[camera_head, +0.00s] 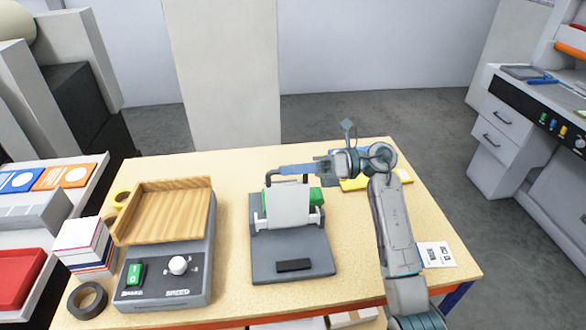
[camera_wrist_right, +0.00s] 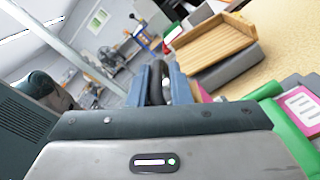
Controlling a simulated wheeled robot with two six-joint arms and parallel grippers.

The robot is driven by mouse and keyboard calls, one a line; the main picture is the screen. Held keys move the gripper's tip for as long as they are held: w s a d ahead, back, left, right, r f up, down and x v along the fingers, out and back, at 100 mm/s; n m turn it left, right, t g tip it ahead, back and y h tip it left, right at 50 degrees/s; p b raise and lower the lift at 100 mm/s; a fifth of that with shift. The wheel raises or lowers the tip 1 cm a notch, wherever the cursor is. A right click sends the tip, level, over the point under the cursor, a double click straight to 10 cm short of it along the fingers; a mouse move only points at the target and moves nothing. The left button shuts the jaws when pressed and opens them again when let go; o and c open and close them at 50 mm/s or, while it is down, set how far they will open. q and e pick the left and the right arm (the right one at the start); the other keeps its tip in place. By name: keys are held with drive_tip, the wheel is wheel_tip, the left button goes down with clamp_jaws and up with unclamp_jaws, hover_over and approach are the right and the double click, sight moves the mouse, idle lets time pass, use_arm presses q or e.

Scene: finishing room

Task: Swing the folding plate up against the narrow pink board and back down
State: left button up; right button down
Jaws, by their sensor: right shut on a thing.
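The folding plate (camera_head: 288,207) is a pale grey panel hinged on a dark grey base (camera_head: 290,252). It stands raised, steeply tilted or near upright, with a dark bar handle (camera_head: 270,178) at its top. My right gripper (camera_head: 292,170) comes in from the right and is shut on this handle. In the right wrist view, the blue fingers (camera_wrist_right: 160,84) close around the dark bar. Pink (camera_wrist_right: 287,88) beside a white printed piece shows at the right there, likely the board. In the head view the pink board is hidden, so contact cannot be told. My left gripper is out of view.
Green parts (camera_head: 316,196) flank the plate. A grey device with a wooden tray (camera_head: 165,212) stands to the left, with a tape roll (camera_head: 87,300) and stacked boxes (camera_head: 84,243) beyond. A yellow item (camera_head: 358,184) lies behind my arm. A printed card (camera_head: 436,254) lies at right.

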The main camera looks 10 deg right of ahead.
drive_tip(key=shift+s+f+b, duration=0.25)
drive_tip(key=shift+b, duration=0.3)
drive_tip(key=s+f+n+b, duration=0.1)
drive_tip(key=s+f+b, duration=0.2)
drive_tip(key=s+b, duration=0.5)
drive_tip(key=shift+s+b, duration=0.2)
drive_tip(key=shift+b, duration=0.25)
drive_tip(key=c, duration=2.1)
unclamp_jaws()
drive_tip(key=shift+s+r, duration=0.1)
drive_tip(key=shift+s, duration=0.1)
drive_tip(key=shift+c, duration=0.2)
drive_tip(key=o, duration=0.4)
drive_tip(key=shift+c, duration=0.2)
drive_tip(key=o, duration=0.3)
drive_tip(key=shift+w, duration=0.25)
drive_tip(key=shift+s+d, duration=0.15)
